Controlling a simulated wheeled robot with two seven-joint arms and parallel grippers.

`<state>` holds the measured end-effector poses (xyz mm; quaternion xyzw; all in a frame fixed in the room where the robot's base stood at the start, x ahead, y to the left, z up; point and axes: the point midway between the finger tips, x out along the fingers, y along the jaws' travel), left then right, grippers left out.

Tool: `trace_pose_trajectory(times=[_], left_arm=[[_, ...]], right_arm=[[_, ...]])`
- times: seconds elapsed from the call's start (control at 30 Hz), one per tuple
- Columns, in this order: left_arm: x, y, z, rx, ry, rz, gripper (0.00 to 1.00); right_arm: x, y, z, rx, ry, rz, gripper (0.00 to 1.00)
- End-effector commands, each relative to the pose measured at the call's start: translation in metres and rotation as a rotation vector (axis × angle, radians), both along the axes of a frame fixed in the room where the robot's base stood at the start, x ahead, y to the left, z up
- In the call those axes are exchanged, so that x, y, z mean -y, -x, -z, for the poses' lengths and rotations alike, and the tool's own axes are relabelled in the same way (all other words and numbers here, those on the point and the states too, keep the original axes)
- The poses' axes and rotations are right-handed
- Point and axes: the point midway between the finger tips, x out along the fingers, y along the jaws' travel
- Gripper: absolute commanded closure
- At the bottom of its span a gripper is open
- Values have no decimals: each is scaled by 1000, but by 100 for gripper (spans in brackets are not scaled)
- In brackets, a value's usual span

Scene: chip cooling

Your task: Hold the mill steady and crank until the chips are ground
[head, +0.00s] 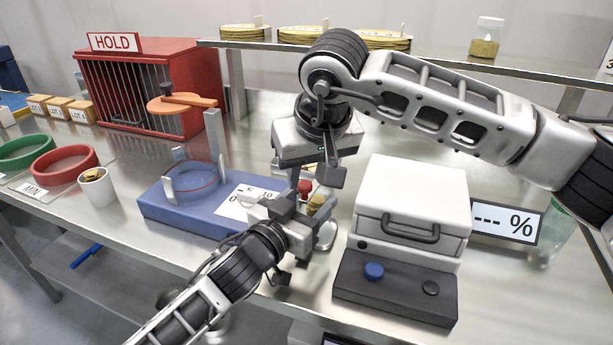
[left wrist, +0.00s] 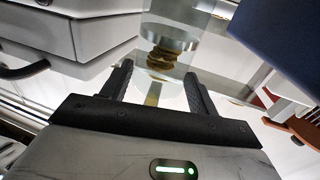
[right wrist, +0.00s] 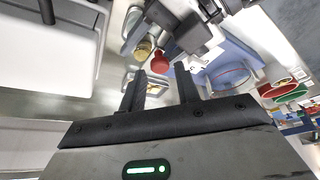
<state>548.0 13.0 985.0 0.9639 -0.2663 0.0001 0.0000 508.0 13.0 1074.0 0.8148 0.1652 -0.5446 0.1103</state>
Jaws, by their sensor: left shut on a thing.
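The mill is a clear glass body (left wrist: 170,48) with brown chips stacked inside. It stands between the fingers of my left gripper (left wrist: 155,82), which is shut on it. In the head view, my left gripper (head: 308,218) and arm hide much of the mill. A red knob (head: 305,187) shows at its top, with a yellowish part (head: 318,204) beside it. The knob also shows in the right wrist view (right wrist: 160,62). My right gripper (head: 325,168) hangs above the mill. Its fingers (right wrist: 160,85) are apart and empty, short of the red knob.
A white lidded meter (head: 410,200) stands close on the right, with a percent display (head: 506,221). A blue fixture (head: 165,212) with an orange disc (head: 182,103) stands left. A white cup (head: 97,188), red ring (head: 63,163) and red HOLD cage (head: 140,90) lie farther left.

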Motion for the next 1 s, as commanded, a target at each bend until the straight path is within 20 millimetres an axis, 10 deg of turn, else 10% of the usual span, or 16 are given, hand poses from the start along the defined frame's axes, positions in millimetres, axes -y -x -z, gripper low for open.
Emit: trace_pose_trajectory(times=[0.47,0.6,1.0], left_arm=[[0,0,1,-1,-2,-1,72],[0,0,1,-1,-2,-1,72],[-1,0,1,-1,-2,-2,72]], right_arm=[[-3,-6,16,0,0,0,68],[-3,-6,16,0,0,0,100],[-6,-7,16,-1,0,50,100]])
